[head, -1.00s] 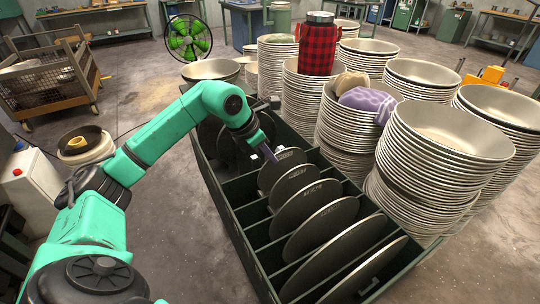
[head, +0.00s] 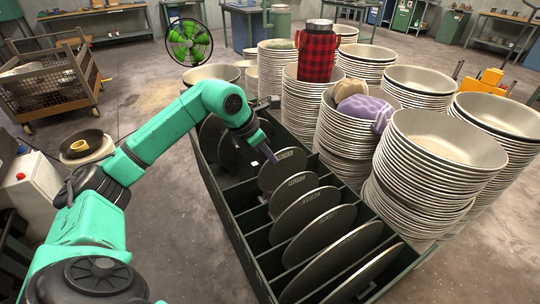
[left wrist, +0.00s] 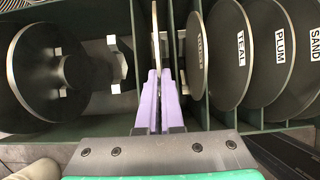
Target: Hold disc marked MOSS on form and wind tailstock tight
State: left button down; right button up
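Several grey discs stand in a row in the slots of a dark green rack (head: 232,217). My left gripper (head: 270,154) is at the upper edge of the nearest-to-machine disc (head: 283,171). In the left wrist view its purple fingers (left wrist: 161,95) are close together, with this disc (left wrist: 155,35) edge-on between them; its label is hidden. The disc beside it (left wrist: 197,50) has a label too oblique to read. Beyond are discs marked TEAL (left wrist: 230,50), PLUM (left wrist: 270,55) and SAND (left wrist: 312,45). A dark round form (left wrist: 35,75) faces a tailstock-like part (left wrist: 118,63) at left. My right gripper is out of view.
Tall bowl stacks (head: 425,190) stand close along the rack's right side, one bearing a purple cloth (head: 367,108). A red checked flask (head: 317,55) stands on another stack. A wire cart (head: 45,85) and green fan (head: 188,42) are farther back.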

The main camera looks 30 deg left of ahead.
pick_arm(q)
jog(key=shift+r+p, duration=1.55)
jog(key=shift+r, duration=0.55)
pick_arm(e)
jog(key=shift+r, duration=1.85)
pick_arm(q)
jog(key=shift+r, duration=0.1)
